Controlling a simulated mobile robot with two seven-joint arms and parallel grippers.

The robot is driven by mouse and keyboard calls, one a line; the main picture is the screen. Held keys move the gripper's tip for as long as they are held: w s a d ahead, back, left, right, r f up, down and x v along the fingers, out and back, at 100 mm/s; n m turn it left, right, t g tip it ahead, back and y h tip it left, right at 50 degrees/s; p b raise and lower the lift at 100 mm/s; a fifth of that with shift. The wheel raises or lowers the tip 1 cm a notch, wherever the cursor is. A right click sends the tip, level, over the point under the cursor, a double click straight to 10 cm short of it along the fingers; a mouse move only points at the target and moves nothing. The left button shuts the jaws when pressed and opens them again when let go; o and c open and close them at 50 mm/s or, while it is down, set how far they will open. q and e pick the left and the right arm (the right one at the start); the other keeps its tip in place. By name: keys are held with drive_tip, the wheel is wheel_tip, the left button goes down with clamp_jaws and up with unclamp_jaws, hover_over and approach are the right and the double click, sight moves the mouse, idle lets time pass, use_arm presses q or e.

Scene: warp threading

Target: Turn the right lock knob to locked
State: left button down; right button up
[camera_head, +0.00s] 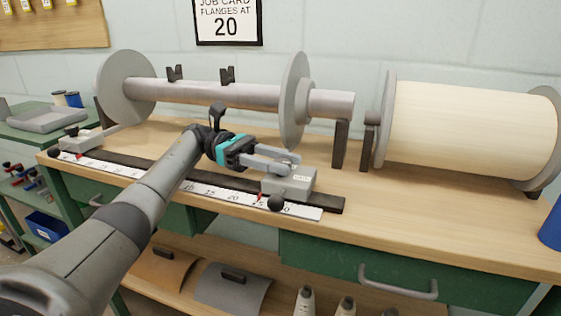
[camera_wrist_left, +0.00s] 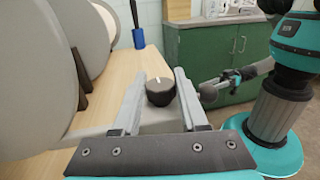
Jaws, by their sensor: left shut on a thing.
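The right flange's grey lock block (camera_head: 290,181) sits on the bench at the right end of the ruler. My left gripper (camera_head: 288,164) is over this block, its fingers closed around the right lock knob. In the left wrist view the dark round knob (camera_wrist_left: 160,92) with a white pointer line stands between the two grey fingers (camera_wrist_left: 160,78). The pointer line points roughly away from the gripper's palm. In the head view the fingers mostly hide the knob. A dark jointed part, seemingly my right gripper (camera_wrist_left: 228,80), shows small in the wrist view; its jaws are unclear.
The beam with its right flange (camera_head: 295,102) and left flange (camera_head: 126,87) lies behind the ruler (camera_head: 200,190). A left lock block (camera_head: 80,140) stands at the far left. A large cream roll (camera_head: 470,125) fills the back right.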

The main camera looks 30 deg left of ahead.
use_arm(q)
drive_tip(key=shift+g, duration=0.3)
drive_tip(key=shift+c, duration=2.2)
unclamp_jaws()
